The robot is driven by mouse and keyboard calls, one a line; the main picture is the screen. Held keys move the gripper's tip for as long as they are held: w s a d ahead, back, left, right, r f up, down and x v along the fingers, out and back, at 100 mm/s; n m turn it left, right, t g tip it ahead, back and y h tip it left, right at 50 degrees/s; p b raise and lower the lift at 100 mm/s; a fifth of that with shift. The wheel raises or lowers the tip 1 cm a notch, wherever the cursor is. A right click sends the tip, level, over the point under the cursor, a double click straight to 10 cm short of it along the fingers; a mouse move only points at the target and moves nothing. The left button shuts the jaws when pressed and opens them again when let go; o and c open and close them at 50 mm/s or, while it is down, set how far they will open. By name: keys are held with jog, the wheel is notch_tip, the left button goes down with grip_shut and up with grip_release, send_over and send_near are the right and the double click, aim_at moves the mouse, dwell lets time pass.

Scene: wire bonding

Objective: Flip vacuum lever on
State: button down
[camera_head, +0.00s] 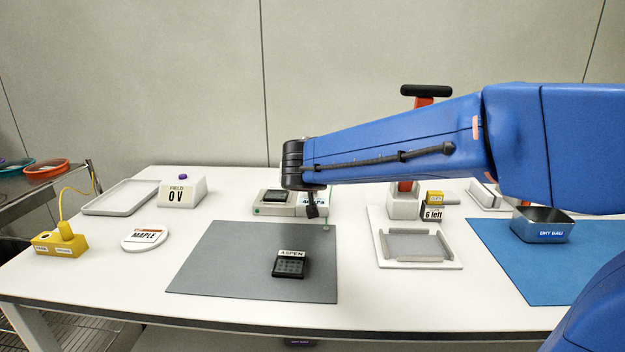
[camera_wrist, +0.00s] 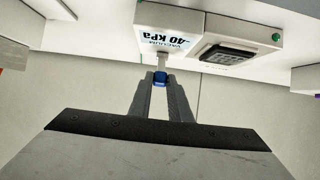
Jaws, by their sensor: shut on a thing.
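The vacuum station (camera_head: 275,211) is a pale box behind the grey mat, with a dark chip tray (camera_head: 275,196) on top.
A grey mat (camera_head: 220,262) holds a black ASPEN tray (camera_head: 289,266). A white MAPLE disc (camera_head: 145,238), a FIELD 0 V box (camera_head: 182,191) and a yellow power block (camera_head: 60,242) stand left. A white fixture (camera_head: 415,262) and a blue metal bin (camera_head: 541,226) stand right.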

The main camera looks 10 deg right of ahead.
jog(key=c, duration=1.6)
grip_release()
jog(key=shift+c, duration=0.2)
jog(key=v, duration=1.7)
jog(key=shift+s, duration=0.2)
jog(key=shift+s+a+r, duration=0.1)
